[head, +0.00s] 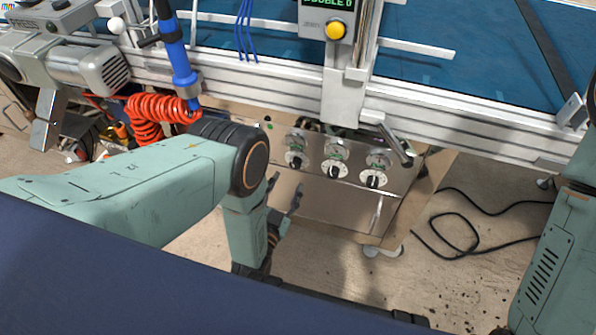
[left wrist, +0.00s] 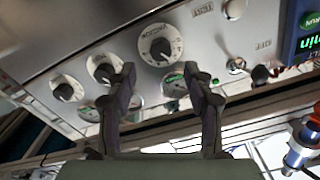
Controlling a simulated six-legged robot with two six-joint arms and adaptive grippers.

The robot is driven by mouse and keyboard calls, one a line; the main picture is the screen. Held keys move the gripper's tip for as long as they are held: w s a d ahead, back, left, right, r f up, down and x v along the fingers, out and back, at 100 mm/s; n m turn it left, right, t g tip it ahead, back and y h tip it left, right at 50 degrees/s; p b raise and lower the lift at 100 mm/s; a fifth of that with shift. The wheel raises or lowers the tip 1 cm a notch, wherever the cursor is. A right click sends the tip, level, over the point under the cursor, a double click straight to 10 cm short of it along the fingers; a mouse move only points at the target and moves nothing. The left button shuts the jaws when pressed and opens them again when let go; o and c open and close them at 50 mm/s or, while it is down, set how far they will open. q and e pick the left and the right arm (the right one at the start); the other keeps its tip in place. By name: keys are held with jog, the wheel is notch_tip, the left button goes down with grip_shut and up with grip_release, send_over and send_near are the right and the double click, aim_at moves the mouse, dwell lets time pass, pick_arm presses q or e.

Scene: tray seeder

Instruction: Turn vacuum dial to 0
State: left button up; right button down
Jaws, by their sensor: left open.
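A metal control box (head: 335,205) carries a row of three round dials with dark knobs: a left dial (head: 296,159), a middle dial (head: 334,170) and a right dial (head: 373,180). A small gauge sits above each. My left gripper (head: 285,188) is open and empty, in front of the box, below the left dial. In the left wrist view, the open fingers (left wrist: 159,69) frame the panel, with one dial (left wrist: 160,45) beyond the gap between them. Two more dials (left wrist: 104,69) show to the left. My right gripper is out of view.
A metal rail (head: 260,88) crosses above the box, with a lever handle (head: 395,145) near the right dial. A red coiled hose (head: 150,115) and blue tube (head: 178,60) are at the left. A black cable (head: 460,225) lies on the floor at right.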

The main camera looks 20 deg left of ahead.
aim_at(294, 167)
pick_arm(q)
jog(key=w+b, duration=0.1)
jog(key=w, duration=0.3)
jog(key=shift+w+a+f, duration=0.1)
jog(key=shift+w+b, duration=0.35)
jog(key=shift+w, duration=0.5)
grip_shut()
